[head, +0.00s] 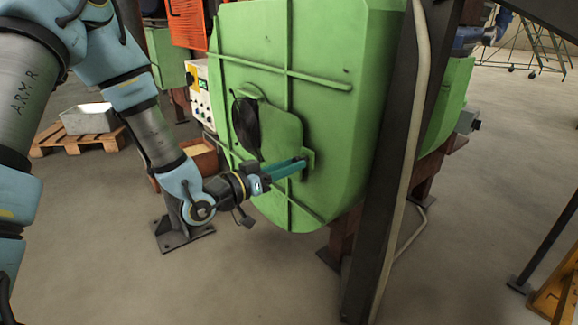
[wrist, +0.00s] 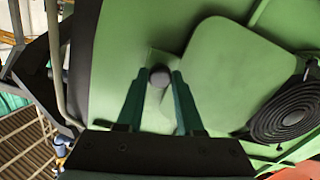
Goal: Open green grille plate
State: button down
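The green grille plate (head: 281,128) lies on the face of the large green furnace body; it also shows in the wrist view (wrist: 222,72). A dark round coiled grille (wrist: 288,112) shows at one side of the plate, and in the head view (head: 245,124) it is at the plate's left. A small dark round knob (wrist: 160,76) sits near the plate's narrow end. My gripper (wrist: 159,80) has its two teal fingers apart, one on each side of the knob, with slim gaps visible. In the head view my gripper (head: 301,164) reaches the plate's lower right corner; its fingertips' contact is unclear.
A dark steel post (head: 385,165) with a pale hose stands just right of the furnace. A control box (head: 199,92) is at the left. A pallet with a grey block (head: 88,119) lies farther left. The floor below my gripper is clear.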

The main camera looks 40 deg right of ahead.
jog(key=c, duration=0.5)
grip_release()
jog(key=shift+c, duration=0.2)
jog(key=a, duration=1)
jog(key=shift+w+a, duration=0.3)
jog(key=shift+a, duration=0.1)
